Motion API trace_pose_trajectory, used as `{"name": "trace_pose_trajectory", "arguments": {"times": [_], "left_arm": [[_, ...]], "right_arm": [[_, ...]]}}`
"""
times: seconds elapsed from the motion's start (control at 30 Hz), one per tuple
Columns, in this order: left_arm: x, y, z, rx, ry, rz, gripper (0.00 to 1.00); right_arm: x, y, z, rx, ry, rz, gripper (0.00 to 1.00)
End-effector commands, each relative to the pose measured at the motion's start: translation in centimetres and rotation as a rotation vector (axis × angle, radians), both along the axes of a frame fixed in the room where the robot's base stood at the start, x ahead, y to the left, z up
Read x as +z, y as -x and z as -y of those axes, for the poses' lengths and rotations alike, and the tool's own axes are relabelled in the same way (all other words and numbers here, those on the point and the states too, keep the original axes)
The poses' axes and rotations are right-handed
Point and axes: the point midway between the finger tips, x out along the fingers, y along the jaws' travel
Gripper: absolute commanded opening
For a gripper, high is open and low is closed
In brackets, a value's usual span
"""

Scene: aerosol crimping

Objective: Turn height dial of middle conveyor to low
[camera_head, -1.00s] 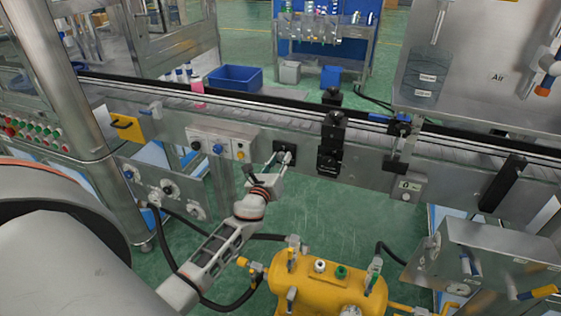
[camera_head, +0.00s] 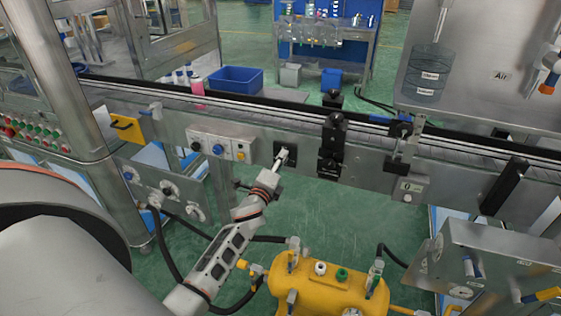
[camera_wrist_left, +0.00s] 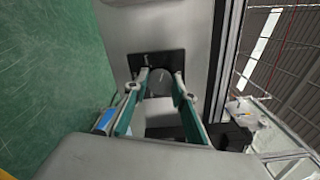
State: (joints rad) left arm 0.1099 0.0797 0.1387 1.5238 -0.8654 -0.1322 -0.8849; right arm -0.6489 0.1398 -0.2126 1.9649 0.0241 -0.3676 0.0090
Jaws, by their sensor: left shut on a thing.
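The middle conveyor (camera_head: 255,113) runs across the head view, with a steel side panel below its belt. The height dial sits on a black square plate (camera_head: 292,148) on that panel; the plate also shows at the top centre of the wrist view (camera_wrist_left: 147,62). My left gripper (camera_head: 283,156) reaches up to this plate and is shut on the dial. In the wrist view its two fingers (camera_wrist_left: 160,88) stand on either side of the round grey dial (camera_wrist_left: 159,76). The dial's marks and setting cannot be read. My right gripper is not in view.
A control box with black, blue and yellow knobs (camera_head: 219,146) is left of the dial. Black clamp blocks (camera_head: 332,143) stand to its right. A yellow tank (camera_head: 328,287) with valves and hoses is below. Green floor (camera_head: 330,215) lies open between.

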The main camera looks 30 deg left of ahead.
Motion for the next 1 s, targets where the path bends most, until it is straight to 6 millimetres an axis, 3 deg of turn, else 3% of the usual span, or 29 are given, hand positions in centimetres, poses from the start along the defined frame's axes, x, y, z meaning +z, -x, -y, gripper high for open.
{"name": "trace_pose_trajectory", "arguments": {"times": [0.6,1.0], "left_arm": [[-0.1,0.0,0.1,0.000,0.551,0.131,0.04],[-0.1,0.0,0.1,0.000,0.763,0.181,0.04]], "right_arm": [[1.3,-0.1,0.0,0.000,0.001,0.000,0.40],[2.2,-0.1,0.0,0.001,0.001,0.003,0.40]]}}
